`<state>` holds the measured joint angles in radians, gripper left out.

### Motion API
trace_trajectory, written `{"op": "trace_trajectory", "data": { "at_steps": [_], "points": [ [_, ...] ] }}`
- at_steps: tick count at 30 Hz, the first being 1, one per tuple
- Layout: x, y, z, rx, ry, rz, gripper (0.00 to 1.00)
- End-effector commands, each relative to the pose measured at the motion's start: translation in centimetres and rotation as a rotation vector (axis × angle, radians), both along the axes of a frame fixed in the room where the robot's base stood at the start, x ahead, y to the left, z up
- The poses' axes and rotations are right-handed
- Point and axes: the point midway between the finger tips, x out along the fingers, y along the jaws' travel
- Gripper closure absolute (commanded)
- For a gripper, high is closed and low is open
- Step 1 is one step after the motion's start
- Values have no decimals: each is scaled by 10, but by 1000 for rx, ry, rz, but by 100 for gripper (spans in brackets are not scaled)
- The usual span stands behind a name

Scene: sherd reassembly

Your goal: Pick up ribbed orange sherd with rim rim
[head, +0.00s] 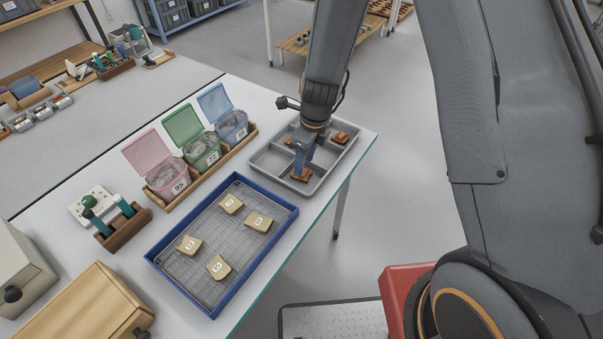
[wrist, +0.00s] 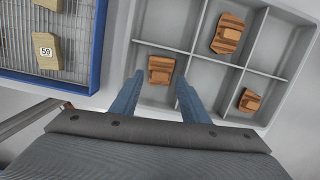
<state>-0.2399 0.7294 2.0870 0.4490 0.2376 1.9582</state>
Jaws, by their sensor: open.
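Three ribbed orange-brown sherds lie in separate compartments of a grey divided tray (head: 271,160). One orange sherd (wrist: 160,70) appears between and just beyond my gripper's fingertips in the wrist view; it also shows below the gripper in the head view (head: 300,176). My gripper (wrist: 158,78) is open, its two blue fingers pointing down into the tray at either side of this sherd. I cannot tell whether they touch it. A larger ribbed sherd (wrist: 228,34) and a smaller one (wrist: 249,100) lie to the right in the wrist view. Which sherd has a rim is unclear.
A blue-rimmed mesh tray (head: 166,267) with several tan numbered sherds stands beside the grey tray. Pink (head: 165,177), green (head: 201,149) and blue (head: 231,124) lidded bins stand behind it in a wooden rack. Grey dividers rise close around the fingers.

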Motion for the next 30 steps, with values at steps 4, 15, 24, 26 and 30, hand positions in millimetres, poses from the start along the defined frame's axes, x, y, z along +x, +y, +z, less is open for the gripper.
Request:
{"op": "trace_trajectory", "data": {
  "at_steps": [4,15,24,26,30],
  "points": [
    [1,1,-20,-1,3,0,59],
    [4,4,-41,-1,-1,1,59],
    [3,4,-41,0,0,1,86],
    [3,4,-41,0,0,1,86],
    [3,4,-41,0,0,1,86]
  ]
}}
